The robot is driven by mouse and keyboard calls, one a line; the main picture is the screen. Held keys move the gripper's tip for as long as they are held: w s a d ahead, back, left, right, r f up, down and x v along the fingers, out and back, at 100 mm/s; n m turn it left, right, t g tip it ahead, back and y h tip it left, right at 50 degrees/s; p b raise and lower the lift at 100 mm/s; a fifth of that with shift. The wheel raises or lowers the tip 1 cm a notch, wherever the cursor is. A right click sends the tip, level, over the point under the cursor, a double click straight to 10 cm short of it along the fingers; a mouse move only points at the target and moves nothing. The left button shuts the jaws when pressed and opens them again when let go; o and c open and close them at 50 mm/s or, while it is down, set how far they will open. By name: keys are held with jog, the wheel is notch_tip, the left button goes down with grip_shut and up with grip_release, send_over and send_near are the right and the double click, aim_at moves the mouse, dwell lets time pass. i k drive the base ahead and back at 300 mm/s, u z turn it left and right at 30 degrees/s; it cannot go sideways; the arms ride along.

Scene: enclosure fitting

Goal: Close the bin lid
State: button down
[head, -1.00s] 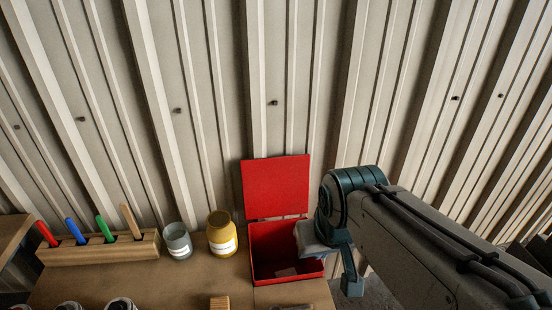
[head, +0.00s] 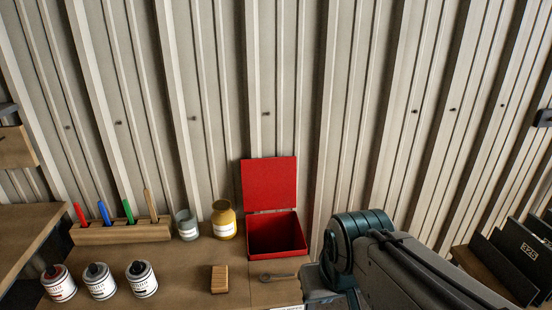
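The red bin (head: 276,254) stands at the back right of the wooden workbench, in front of the ribbed wall. Its red lid (head: 269,184) is hinged at the back edge and stands open, nearly upright. The inside of the bin looks dark, and no contents can be made out. My arm comes in from the lower right, to the right of and nearer than the bin. My gripper's fingers are hidden behind or below the arm links, so its opening does not show. No part of my arm visibly touches the lid.
Left of the bin stand a yellow jar (head: 223,220) and a grey jar (head: 187,225). A wooden holder (head: 122,232) carries several coloured sticks. Three labelled cans (head: 100,281), a wooden block (head: 219,279) and a spoon-like tool (head: 278,277) lie nearer. Dark panels (head: 508,258) stand far right.

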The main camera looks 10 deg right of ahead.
aim_at(268, 184)
jog(key=u, duration=0.3)
jog(key=i, duration=1.05)
jog(key=z, duration=0.35)
